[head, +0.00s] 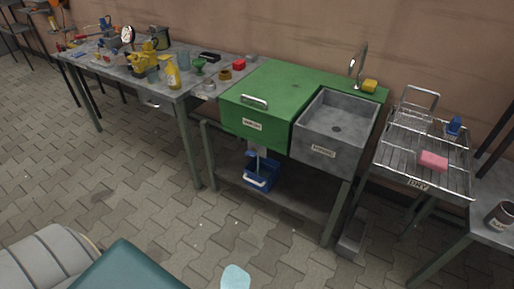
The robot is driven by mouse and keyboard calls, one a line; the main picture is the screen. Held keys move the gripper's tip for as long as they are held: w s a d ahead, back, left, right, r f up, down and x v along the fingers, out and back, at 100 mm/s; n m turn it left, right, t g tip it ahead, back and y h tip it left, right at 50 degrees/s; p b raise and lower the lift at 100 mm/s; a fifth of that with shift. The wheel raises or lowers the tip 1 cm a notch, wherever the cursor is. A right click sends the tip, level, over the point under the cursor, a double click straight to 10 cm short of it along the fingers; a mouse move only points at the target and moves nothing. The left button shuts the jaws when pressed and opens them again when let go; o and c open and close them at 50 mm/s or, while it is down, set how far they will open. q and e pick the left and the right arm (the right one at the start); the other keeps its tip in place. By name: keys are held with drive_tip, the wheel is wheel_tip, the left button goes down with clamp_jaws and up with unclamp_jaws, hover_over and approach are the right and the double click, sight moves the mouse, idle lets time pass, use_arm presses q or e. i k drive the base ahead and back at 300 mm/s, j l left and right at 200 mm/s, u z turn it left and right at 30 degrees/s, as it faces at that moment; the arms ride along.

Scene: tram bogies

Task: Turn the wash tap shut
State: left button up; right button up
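The wash tap (358,66) is a tall, curved metal spout. It stands at the back of the grey stone sink (336,160), at the right end of a green-topped wash stand (268,98). Its handle is too small to make out, so I cannot tell how it is turned. No water stream is visible, and the basin's bottom with its dark drain looks bare. A yellow sponge-like block (370,86) lies just right of the tap's foot. Neither of my grippers shows in the head view.
A workbench (182,92) with bottles and tools stands left of the sink. A wire rack (394,158) with a pink block (433,161) and blue item (454,126) stands right. A blue bucket (261,172) sits beneath. Paved floor (150,215) in front is mostly clear.

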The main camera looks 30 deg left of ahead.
sight(252, 153)
drive_tip(key=j, duration=1)
drive_tip(key=i+j, duration=0.15)
drive_tip(key=j, duration=0.85)
